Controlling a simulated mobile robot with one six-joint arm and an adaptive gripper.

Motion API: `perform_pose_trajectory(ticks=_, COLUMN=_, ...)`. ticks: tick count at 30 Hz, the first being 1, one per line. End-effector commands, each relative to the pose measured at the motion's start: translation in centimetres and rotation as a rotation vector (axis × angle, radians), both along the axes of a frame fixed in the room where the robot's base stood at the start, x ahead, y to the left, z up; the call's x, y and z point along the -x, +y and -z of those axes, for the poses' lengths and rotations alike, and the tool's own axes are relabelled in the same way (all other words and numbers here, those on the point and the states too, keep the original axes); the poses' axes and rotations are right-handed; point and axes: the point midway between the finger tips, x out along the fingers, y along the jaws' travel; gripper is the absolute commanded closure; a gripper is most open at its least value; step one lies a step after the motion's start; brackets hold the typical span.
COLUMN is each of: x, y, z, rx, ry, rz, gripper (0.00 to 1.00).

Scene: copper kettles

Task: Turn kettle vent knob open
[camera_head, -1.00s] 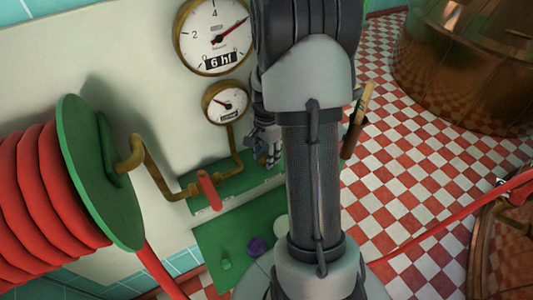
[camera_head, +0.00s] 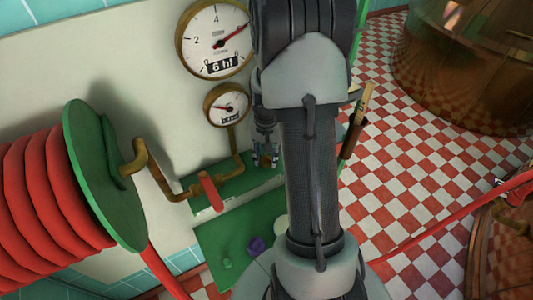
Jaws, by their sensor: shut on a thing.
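My gripper (camera_head: 265,160) is partly hidden beside my own arm, below the small gauge. It points down at the green panel (camera_head: 240,187) and its fingers are shut on a small knob. The knob is mostly hidden between the fingers, so I cannot tell its colour or how far it is turned.
A red-handled valve (camera_head: 210,191) on a brass pipe stands left of the gripper. A large gauge (camera_head: 216,40) and a small gauge (camera_head: 227,105) are above. A purple knob (camera_head: 256,245) is on the lower panel. A red hose reel (camera_head: 50,190) is left; a copper kettle (camera_head: 470,65) is right.

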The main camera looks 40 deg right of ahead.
Motion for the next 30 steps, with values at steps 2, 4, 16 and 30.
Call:
perform_pose_trajectory(ticks=2, x=-0.03, y=0.02, z=-0.07, rx=0.0, ry=0.0, rz=-0.068, gripper=0.9)
perform_pose_trajectory(ticks=4, x=-0.06, y=0.04, z=-0.06, rx=0.0, ry=0.0, rz=-0.127, gripper=0.9)
perform_pose_trajectory(ticks=16, x=-0.11, y=0.11, z=-0.04, rx=0.0, ry=0.0, rz=-0.371, gripper=0.9)
perform_pose_trajectory(ticks=30, x=-0.12, y=0.12, z=-0.02, rx=0.0, ry=0.0, rz=-0.44, gripper=0.9)
